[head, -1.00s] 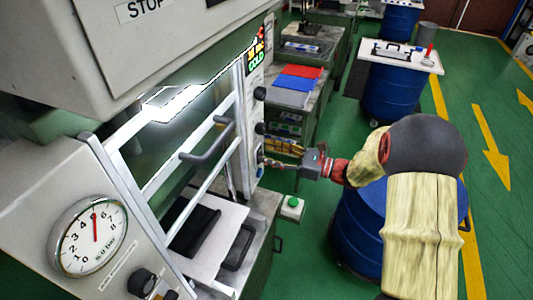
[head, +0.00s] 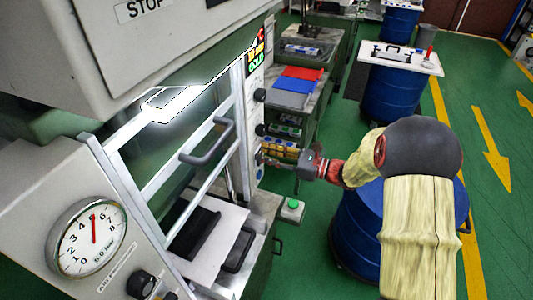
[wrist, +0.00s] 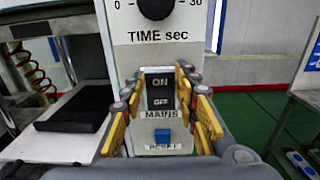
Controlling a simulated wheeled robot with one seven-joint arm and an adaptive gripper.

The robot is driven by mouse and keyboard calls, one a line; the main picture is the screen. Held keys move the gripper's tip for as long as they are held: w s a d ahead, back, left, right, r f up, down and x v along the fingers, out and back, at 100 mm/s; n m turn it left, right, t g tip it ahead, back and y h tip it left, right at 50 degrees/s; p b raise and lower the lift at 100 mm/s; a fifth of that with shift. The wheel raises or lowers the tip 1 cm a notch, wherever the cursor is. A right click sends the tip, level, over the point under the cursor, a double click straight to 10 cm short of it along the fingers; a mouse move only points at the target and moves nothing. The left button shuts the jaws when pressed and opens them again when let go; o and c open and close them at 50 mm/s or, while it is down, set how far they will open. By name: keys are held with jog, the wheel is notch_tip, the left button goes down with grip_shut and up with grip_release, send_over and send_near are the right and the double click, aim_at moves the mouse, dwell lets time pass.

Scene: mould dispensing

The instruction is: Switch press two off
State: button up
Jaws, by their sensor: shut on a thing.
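The press (head: 240,150) fills the left of the head view, with a narrow control panel on its right post. In the wrist view the panel carries a black rocker switch (wrist: 160,88) marked ON above and OFF below, labelled MAINS. My gripper (wrist: 160,78) has its yellow fingers on either side of this switch, shut on it. Which half of the rocker is pressed in cannot be told. In the head view my gripper (head: 272,162) reaches the panel from the right, its fingertips small and partly unclear. The lit sign (head: 256,52) on the press shows green COLD.
A black TIME knob (wrist: 155,6) sits above the switch and a blue button (wrist: 161,136) below it. A blue drum (head: 355,230) stands under my arm. Open green floor lies to the right.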

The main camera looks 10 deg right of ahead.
jog(key=c, duration=0.3)
jog(key=shift+f, duration=0.1)
jog(key=shift+d+f+t+y+b, duration=0.1)
jog(key=shift+f+t+y+b, duration=0.25)
jog(key=shift+t+y+b, duration=0.2)
jog(key=shift+s+d+t+y+b, duration=0.1)
jog(key=shift+t+y+b, duration=0.3)
jog(key=shift+y, duration=0.45)
jog(key=o, duration=1.1)
jog(key=shift+d, duration=0.1)
